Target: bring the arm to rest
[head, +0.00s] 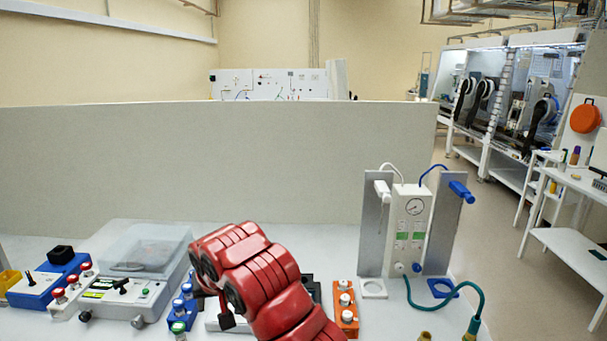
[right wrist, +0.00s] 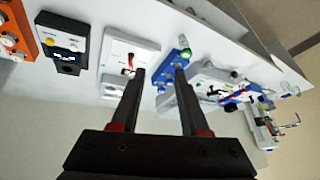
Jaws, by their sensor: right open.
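My right arm (head: 262,285) is red and reaches over the white bench in the head view, hiding part of the devices behind it. My right gripper (head: 227,320) shows there only as a small dark part beneath the arm's bend. In the right wrist view my right gripper (right wrist: 161,73) has its two dark fingers apart with nothing between them. It hangs over the bench, with a white device with a red lever (right wrist: 128,60) and a blue block with a green knob (right wrist: 173,66) beyond the fingertips. My left gripper is in neither view.
A clear-lidded device (head: 145,250) and a blue box (head: 50,278) stand at left. An orange block (head: 346,310) and a gauge stand (head: 412,225) with grey panels and hoses stand at right. A grey partition (head: 200,160) closes the bench's back.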

